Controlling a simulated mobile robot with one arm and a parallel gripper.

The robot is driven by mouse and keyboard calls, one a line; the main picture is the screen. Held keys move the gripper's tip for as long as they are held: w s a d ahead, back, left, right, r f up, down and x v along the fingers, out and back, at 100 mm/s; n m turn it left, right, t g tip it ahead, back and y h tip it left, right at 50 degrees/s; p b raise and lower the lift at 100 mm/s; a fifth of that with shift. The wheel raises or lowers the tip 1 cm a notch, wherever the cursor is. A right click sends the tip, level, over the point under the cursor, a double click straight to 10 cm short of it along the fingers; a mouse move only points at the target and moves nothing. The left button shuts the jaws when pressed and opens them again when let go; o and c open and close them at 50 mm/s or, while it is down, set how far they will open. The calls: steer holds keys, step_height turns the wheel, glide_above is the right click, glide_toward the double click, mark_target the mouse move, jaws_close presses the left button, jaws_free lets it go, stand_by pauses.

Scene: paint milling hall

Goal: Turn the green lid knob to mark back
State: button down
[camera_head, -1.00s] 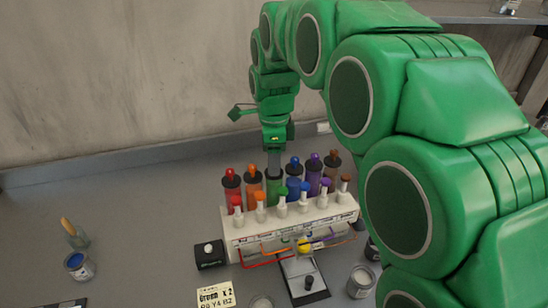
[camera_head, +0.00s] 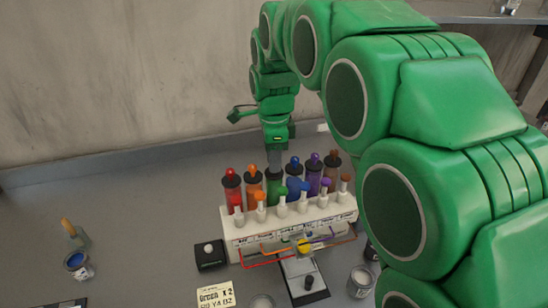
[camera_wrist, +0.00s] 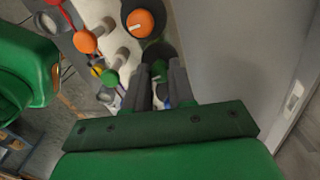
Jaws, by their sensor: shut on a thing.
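The green canister (camera_head: 275,190) stands in the back row of a white rack, third from the left, under my gripper (camera_head: 274,166). The fingers are shut on the knob from both sides. The knob's pointer and the marks around it are too hidden to read.
The white rack (camera_head: 240,236) holds several coloured canisters, with smaller capped taps in front. An orange knob (camera_wrist: 140,22) with a white pointer is beside the green one. A card (camera_head: 215,295), black box (camera_head: 210,256) and paint tins are on the bench; the left bench is mostly clear.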

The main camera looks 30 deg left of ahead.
steer(key=n, duration=1.2)
steer(key=shift+n, duration=0.3)
steer(key=n, duration=0.4)
steer(key=shift+n, duration=0.3)
steer(key=n, duration=0.4)
steer(key=shift+n, duration=0.3)
steer(key=n, duration=0.8)
steer(key=shift+n, duration=2.3)
